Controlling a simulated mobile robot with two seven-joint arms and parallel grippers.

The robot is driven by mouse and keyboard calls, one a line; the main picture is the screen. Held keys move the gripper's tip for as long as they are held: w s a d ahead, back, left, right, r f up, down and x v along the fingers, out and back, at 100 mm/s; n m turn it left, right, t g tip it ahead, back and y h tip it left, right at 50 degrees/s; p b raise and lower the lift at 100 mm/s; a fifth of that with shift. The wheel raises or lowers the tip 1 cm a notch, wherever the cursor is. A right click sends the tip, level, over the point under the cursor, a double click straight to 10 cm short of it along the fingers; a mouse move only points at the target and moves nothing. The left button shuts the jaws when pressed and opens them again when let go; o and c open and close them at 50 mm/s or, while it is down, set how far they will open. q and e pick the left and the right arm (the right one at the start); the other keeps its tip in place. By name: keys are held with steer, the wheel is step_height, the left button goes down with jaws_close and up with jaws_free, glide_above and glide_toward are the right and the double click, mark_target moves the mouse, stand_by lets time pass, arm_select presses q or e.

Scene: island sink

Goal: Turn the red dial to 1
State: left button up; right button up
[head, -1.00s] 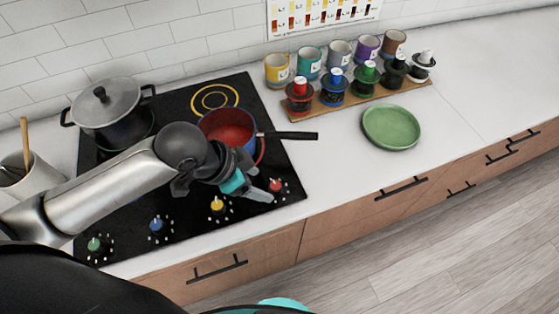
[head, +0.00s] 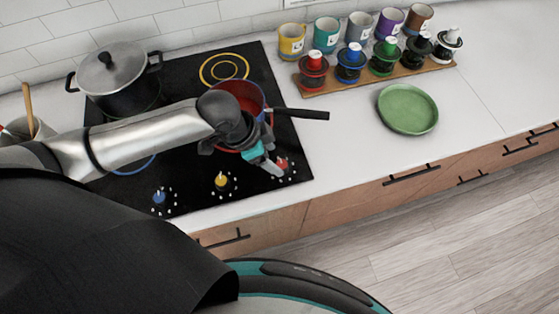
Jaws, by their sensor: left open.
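The red dial (head: 282,163) is at the right front corner of the black cooktop (head: 190,190), with small white marks around it. My left gripper (head: 274,170) is open at the red dial, with its fingertips close beside it. The picture is too small to tell whether they touch the dial. The dial's pointer setting cannot be read. The yellow dial (head: 221,181) and blue dial (head: 159,197) stand to its left. My right gripper is not in view.
A red-lined pan (head: 240,95) sits behind my left gripper, its black handle (head: 302,114) pointing right. A lidded grey pot (head: 118,80) is at the back left. A green plate (head: 407,109) and a rack of colored jars (head: 383,60) stand right. Counter between is clear.

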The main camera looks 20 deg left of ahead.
mark_target(282, 165)
arm_select(q)
steer(key=shift+x, duration=2.4)
steer(key=shift+c, duration=0.4)
jaws_close()
